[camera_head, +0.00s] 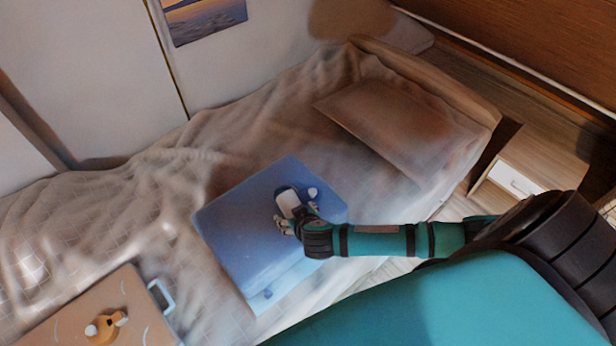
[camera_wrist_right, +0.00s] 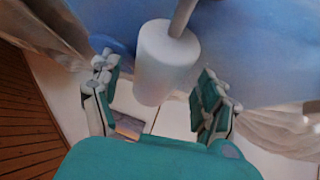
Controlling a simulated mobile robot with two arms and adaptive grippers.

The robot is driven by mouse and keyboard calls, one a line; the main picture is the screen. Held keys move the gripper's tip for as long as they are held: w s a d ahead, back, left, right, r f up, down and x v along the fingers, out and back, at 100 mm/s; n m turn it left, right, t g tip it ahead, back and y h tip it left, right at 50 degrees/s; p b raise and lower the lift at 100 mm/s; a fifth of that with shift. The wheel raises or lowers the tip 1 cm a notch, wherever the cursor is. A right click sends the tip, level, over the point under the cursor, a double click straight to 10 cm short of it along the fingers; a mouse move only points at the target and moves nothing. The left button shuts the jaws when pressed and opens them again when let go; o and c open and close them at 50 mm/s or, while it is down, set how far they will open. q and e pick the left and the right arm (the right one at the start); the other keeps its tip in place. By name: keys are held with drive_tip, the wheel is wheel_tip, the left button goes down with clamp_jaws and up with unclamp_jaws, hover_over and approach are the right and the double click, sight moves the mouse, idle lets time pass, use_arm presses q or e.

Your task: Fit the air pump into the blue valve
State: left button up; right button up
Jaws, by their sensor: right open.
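My right gripper (camera_head: 284,224) reaches in from the right at the pump. It is open, with fingers on either side of the cylinder (camera_wrist_right: 158,100); contact is not clear. My left gripper is out of view.
A pillow (camera_head: 385,125) is beyond the block. A nightstand (camera_head: 530,165) stands at right. The rumpled bed cover left of the block is clear.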

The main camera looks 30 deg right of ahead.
drive_tip(key=v, duration=1.4)
drive_tip(key=shift+s, duration=0.3)
drive_tip(key=shift+r, duration=0.15)
